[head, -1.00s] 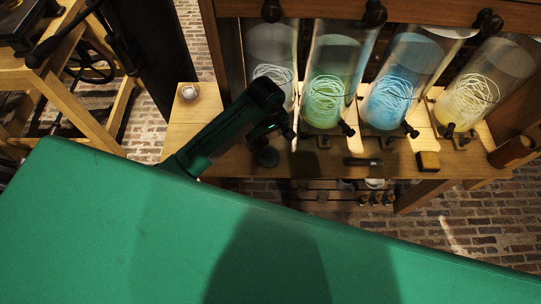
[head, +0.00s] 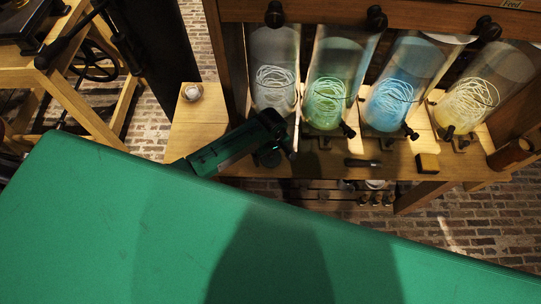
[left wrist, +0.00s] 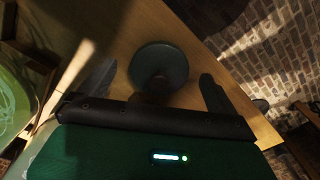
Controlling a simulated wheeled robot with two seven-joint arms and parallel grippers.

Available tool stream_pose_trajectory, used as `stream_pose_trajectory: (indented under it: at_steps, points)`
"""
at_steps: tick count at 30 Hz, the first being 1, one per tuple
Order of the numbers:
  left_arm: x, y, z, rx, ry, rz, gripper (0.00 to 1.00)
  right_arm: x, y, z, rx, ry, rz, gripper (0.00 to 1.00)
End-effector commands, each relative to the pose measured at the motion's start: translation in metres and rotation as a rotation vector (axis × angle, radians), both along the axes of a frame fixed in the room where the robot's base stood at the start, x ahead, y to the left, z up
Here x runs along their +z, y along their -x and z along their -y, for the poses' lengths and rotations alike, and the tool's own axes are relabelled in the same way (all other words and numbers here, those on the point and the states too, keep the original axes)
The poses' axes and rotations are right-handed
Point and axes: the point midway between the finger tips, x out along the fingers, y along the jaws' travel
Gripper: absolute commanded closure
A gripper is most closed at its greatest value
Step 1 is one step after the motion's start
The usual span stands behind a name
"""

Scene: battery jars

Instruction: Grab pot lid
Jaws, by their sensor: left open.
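A round dark grey-green disc with a brownish stem, which looks like the pot lid (left wrist: 158,62), is on the wooden bench in the left wrist view. In the head view the dark lid (head: 267,157) shows partly, beside my gripper's end. My left gripper (left wrist: 155,88) is open, with one dark finger on each side of the lid and stem. The fingers look apart from it. In the head view my left gripper (head: 281,150) is over the bench's front part. My right gripper is not in view.
Several glass jars, including a green one (head: 325,95) and a blue one (head: 390,95), stand behind the bench front (head: 205,125). A small wooden block (head: 427,163) and a dark handle-like piece (head: 362,162) lie to the right. A small white-topped object (head: 191,92) sits at left.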

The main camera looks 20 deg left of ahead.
Motion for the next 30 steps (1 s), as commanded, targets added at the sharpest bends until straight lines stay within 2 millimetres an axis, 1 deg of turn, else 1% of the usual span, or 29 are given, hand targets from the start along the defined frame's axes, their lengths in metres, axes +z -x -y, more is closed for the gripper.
stream_pose_trajectory:
  at_steps: [1,4,12,13,17,18,20,22,23,30]
  points:
    - [-0.006,0.0,-0.001,0.001,-0.001,-0.001,0.05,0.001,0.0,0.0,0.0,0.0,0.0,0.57]
    - [-0.014,0.0,-0.001,0.0,-0.001,-0.001,0.05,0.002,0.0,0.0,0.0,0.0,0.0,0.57]
    - [-0.018,0.0,0.0,0.0,-0.001,0.001,0.05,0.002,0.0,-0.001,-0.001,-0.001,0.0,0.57]
    - [-0.018,0.0,0.0,0.0,-0.001,0.001,0.06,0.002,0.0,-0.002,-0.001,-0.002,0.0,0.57]
    - [-0.018,0.0,0.0,0.0,-0.001,0.001,0.32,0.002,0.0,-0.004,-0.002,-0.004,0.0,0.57]
    - [-0.018,0.0,0.0,0.0,-0.001,0.001,0.4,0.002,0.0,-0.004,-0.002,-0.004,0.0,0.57]
    - [-0.018,0.0,0.0,0.0,-0.001,0.001,0.52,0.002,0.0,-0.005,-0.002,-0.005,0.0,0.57]
    - [-0.017,0.0,0.0,0.0,-0.001,0.001,0.54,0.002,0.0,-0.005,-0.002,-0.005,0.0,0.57]
    - [-0.017,0.0,0.0,0.0,-0.001,0.001,0.57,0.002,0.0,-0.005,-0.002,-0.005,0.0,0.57]
    - [-0.016,0.0,0.0,0.0,0.0,0.001,0.57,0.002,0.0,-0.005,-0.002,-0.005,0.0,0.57]
